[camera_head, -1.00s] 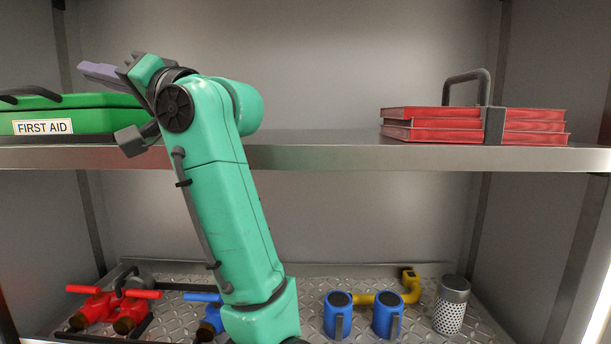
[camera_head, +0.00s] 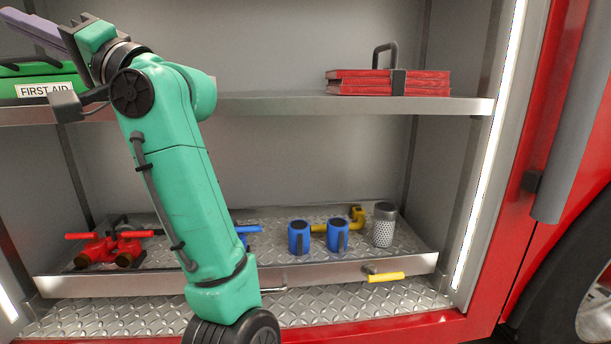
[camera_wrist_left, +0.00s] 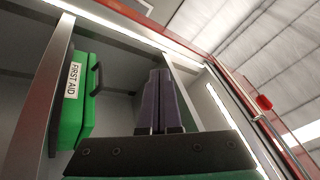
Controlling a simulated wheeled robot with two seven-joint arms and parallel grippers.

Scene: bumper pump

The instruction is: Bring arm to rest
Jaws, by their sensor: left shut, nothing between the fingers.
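My left arm (camera_head: 178,170) is green and stands raised in front of the compartment, bent at its top. My left gripper (camera_head: 32,27) points to the upper left in the head view, near the upper shelf. In the left wrist view the purple-grey fingers of my left gripper (camera_wrist_left: 160,98) lie together, shut with nothing between them. The green first aid case (camera_head: 42,78) is on the upper shelf, partly hidden behind the arm. It also shows in the left wrist view (camera_wrist_left: 82,115), left of the fingers. My right gripper is not in view.
The upper shelf (camera_head: 270,105) carries red folded items (camera_head: 360,83). The lower tray (camera_head: 330,272) holds red valve fittings (camera_head: 105,248), blue couplings (camera_head: 299,237), a yellow pipe piece (camera_head: 357,214) and a perforated cylinder (camera_head: 384,225). The red vehicle side (camera_head: 560,150) borders the right.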

